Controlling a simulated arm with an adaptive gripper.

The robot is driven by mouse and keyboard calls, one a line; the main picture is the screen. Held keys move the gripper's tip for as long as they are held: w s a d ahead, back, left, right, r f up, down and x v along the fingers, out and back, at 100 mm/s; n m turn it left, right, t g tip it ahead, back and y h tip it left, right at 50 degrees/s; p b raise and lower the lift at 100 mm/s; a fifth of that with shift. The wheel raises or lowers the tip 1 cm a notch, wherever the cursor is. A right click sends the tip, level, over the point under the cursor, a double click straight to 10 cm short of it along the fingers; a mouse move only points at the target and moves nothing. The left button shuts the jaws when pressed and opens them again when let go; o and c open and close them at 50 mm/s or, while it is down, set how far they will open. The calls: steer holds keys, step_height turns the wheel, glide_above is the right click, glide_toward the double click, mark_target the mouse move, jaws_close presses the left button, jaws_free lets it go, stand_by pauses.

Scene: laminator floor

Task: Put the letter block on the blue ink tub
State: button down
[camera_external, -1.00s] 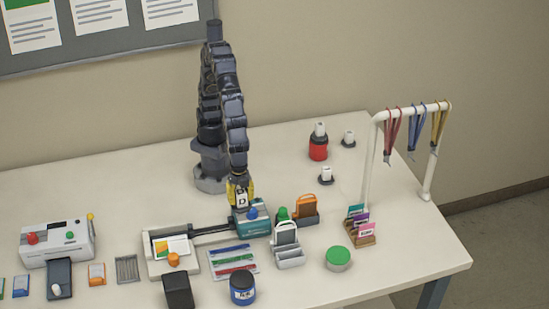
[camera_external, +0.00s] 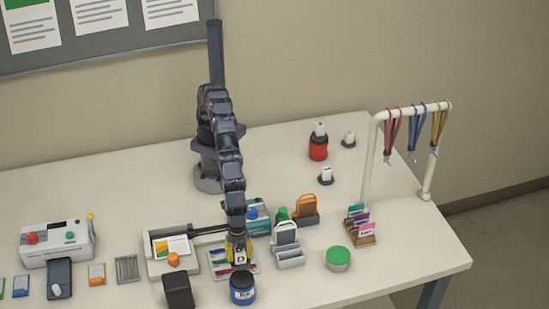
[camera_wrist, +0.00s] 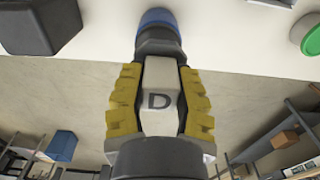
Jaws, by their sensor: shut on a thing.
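My gripper (camera_external: 238,247) has yellow finger pads and is shut on the white letter block (camera_external: 240,257), which bears a dark D. In the wrist view the block (camera_wrist: 160,92) sits between both pads, D facing the camera. The blue ink tub (camera_external: 242,291), with a dark top and a white label, stands upright near the front of the table. The block is close to the tub, just behind and above it in the outside view. In the wrist view the tub (camera_wrist: 157,20) lies beyond the block; I cannot tell whether they touch.
A black container (camera_external: 178,291) stands left of the tub. A grey card holder (camera_external: 290,258) and a green-lidded tub (camera_external: 338,258) stand to the right.

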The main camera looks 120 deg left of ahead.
mark_target(241, 264)
steer(key=shift+w+d+f, duration=0.25)
steer(key=shift+d+f, duration=0.05)
steer(key=shift+f, duration=0.15)
steer(key=shift+w+d+f, duration=0.25)
steer(key=shift+d+f, duration=0.05)
steer(key=shift+f, duration=1.55)
steer(key=shift+f, duration=0.2)
steer(key=c, duration=0.8)
jaws_free()
steer(key=shift+c, duration=0.2)
steer(key=shift+r, duration=0.15)
